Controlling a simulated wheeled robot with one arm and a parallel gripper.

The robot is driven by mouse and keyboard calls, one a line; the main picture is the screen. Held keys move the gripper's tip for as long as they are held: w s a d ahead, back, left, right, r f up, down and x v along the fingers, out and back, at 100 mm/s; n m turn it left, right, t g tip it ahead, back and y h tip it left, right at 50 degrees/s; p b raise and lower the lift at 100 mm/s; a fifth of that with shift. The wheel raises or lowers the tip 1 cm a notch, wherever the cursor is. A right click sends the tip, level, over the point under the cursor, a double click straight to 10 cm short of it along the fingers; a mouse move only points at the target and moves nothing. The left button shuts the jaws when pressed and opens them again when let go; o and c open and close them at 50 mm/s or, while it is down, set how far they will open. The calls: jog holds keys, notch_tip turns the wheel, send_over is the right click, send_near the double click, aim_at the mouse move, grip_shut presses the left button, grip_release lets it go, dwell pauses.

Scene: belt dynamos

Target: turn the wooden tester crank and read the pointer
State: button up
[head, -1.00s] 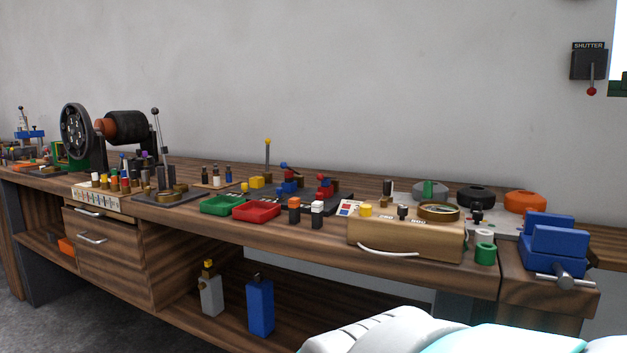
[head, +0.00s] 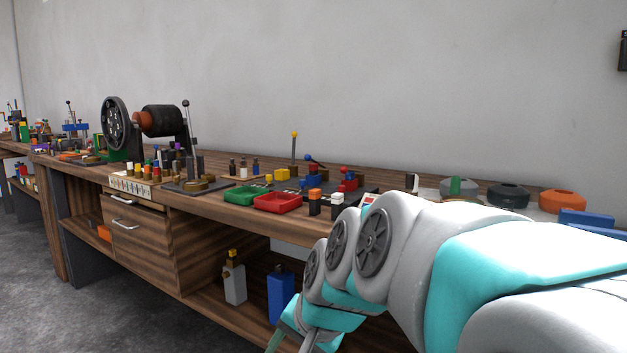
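The wooden tester box with its round dial is hidden behind my arm, so neither its crank nor its pointer can be seen. A small piece of its red-and-white label (head: 369,199) seems to show just above my arm. My arm crosses the lower right of the head view, in front of the bench. Its lower end, with part of my gripper (head: 292,341), reaches the bottom edge in front of the lower shelf. The fingertips are cut off or unclear, and I see nothing held.
The wooden bench (head: 215,207) carries a green tray (head: 243,196), a red tray (head: 277,204) and a large black wheel machine (head: 117,123). A blue canister (head: 281,294) and a grey bottle (head: 234,284) stand on the shelf. Open floor lies at lower left.

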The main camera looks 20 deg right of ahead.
aim_at(413, 176)
jog(key=w+d+r+m+t+b, duration=0.1)
jog(key=w+d+r+m+t, duration=0.2)
jog(key=r, duration=0.6)
jog(key=w+d+r+m+t+h, duration=0.1)
jog(key=w+d+r+m+t, duration=0.2)
jog(key=w+r, duration=0.4)
jog(key=w+d+r+m+t+b, duration=0.1)
jog(key=w+r+m+t, duration=0.25)
jog(key=r, duration=0.65)
jog(key=s+d+m+h+p, duration=0.1)
jog(key=s+d+m+p, duration=0.1)
jog(key=d+m, duration=0.4)
jog(key=s+d+m+g+p, duration=0.1)
jog(key=s+d+m+p, duration=0.1)
jog(key=d+m, duration=0.4)
jog(key=s+d+m+h+p, duration=0.1)
jog(key=s+d+m+p, duration=0.1)
jog(key=d+m, duration=0.4)
jog(key=shift+s+d+f+m+g+h, duration=0.1)
jog(key=shift+d+m+g+h, duration=0.1)
jog(key=shift+d, duration=1.1)
jog(key=shift+s+d+f+m+g+h, duration=0.1)
jog(key=shift+d+m+g, duration=0.05)
jog(key=shift+d, duration=1.15)
jog(key=shift+x, duration=3.95)
jog(key=shift+c, duration=0.3)
grip_shut()
